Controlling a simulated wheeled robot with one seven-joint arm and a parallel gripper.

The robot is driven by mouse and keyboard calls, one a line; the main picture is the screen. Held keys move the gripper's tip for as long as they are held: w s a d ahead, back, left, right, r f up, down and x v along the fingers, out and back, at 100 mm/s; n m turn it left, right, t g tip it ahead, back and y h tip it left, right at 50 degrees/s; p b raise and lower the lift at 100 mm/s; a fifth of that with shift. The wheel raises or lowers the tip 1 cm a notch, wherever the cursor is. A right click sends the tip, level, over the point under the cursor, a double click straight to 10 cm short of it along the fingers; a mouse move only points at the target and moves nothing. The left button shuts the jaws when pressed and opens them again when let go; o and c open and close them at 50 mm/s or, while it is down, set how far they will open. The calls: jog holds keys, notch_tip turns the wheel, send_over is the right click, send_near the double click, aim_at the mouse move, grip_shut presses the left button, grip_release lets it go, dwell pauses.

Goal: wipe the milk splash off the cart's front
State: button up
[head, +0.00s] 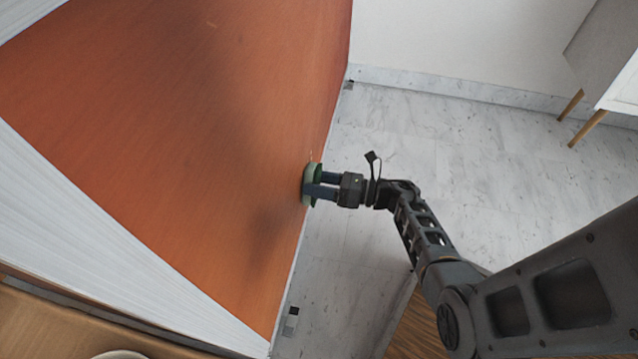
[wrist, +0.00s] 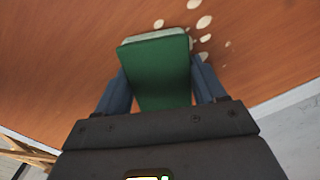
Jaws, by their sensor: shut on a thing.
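The cart's front (head: 190,120) is an orange-brown panel on the left of the head view. My gripper (head: 318,186) is shut on a green sponge (head: 307,186) with a pale face, held up against or very close to the panel; contact cannot be told for sure. In the wrist view the green sponge (wrist: 160,75) sits between the two blue fingers, its pale edge toward the panel (wrist: 70,60). The milk splash (wrist: 204,22) shows as several cream spots on the panel, above and right of the sponge. Any spots behind the sponge are hidden.
A pale marble floor (head: 440,150) lies open to the right of the cart. A white cabinet (head: 605,60) on wooden legs stands at the upper right. A wooden surface (head: 60,330) with a pale round item (head: 122,355) is at the lower left.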

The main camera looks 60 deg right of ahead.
aim_at(312, 158)
jog(key=shift+w+d+f+b, duration=0.1)
jog(key=shift+d+b, duration=0.1)
jog(key=shift+d, duration=0.15)
jog(key=shift+w+d+b, duration=0.1)
jog(key=shift+d+b, duration=0.05)
jog(key=shift+d, duration=0.15)
jog(key=shift+w+d, duration=0.35)
jog(key=shift+d, duration=0.6)
jog(key=shift+w+d, duration=0.35)
jog(key=shift+d, duration=0.6)
jog(key=shift+w+d, duration=0.35)
jog(key=shift+d, duration=0.6)
jog(key=shift+s+a+p, duration=0.15)
jog(key=shift+s+a, duration=0.1)
jog(key=shift+a, duration=0.55)
jog(key=shift+s+a+p, duration=0.2)
jog(key=shift+a, duration=0.65)
jog(key=shift+s+a+p, duration=0.15)
jog(key=shift+s+a, duration=0.1)
jog(key=shift+a, duration=0.55)
jog(key=shift+s+a, duration=0.3)
jog(key=shift+a, duration=0.4)
jog(key=shift+s+a, duration=0.3)
jog(key=shift+a, duration=0.35)
jog(key=shift+r, duration=0.2)
